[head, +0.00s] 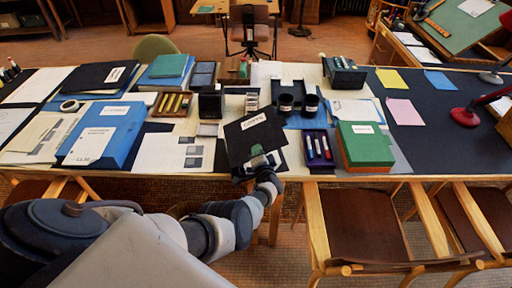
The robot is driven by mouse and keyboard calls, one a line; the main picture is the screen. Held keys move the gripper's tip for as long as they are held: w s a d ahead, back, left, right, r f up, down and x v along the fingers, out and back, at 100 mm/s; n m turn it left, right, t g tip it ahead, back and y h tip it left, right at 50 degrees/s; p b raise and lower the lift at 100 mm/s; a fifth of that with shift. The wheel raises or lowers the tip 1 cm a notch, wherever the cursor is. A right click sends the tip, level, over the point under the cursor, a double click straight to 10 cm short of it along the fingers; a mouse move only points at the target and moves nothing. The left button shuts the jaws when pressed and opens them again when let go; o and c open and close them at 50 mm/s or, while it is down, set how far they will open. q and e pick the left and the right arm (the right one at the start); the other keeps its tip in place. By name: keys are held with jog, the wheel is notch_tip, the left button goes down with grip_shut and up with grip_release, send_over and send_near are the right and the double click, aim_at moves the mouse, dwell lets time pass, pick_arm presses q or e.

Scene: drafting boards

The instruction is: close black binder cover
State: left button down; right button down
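A black binder cover (254,137) with a white label stands raised and tilted near the front edge of the table, in the middle of the head view. My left arm reaches in from the lower left, and my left gripper (260,157) is at the cover's lower part, overlapping it in the picture. The fingers are too small and too covered to show whether they grip it. The binder's inside is mostly hidden behind the cover. My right gripper is not in view.
Right of the cover are a purple tray of markers (318,149) and a green box (365,144). Left lie loose papers (170,153) and a blue binder (104,135). Another black folder (98,76) lies farther left. Wooden chairs (368,222) stand along the front. The table's dark right part is fairly clear.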

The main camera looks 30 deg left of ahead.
pick_arm(q)
jog(key=f+m+b, duration=0.3)
jog(key=shift+w+d+f, duration=0.15)
jog(key=shift+d+f, duration=0.15)
jog(key=shift+f+m+b, duration=0.4)
jog(key=shift+m+b, duration=0.1)
jog(key=shift+m, duration=0.3)
jog(key=c, duration=1.3)
grip_release()
jog(key=shift+c, duration=0.2)
jog(key=shift+s+d+r+p, duration=0.1)
jog(key=shift+s+d+p, duration=0.15)
jog(key=shift+p, duration=0.15)
jog(key=p+v, duration=0.5)
jog(key=v, duration=0.5)
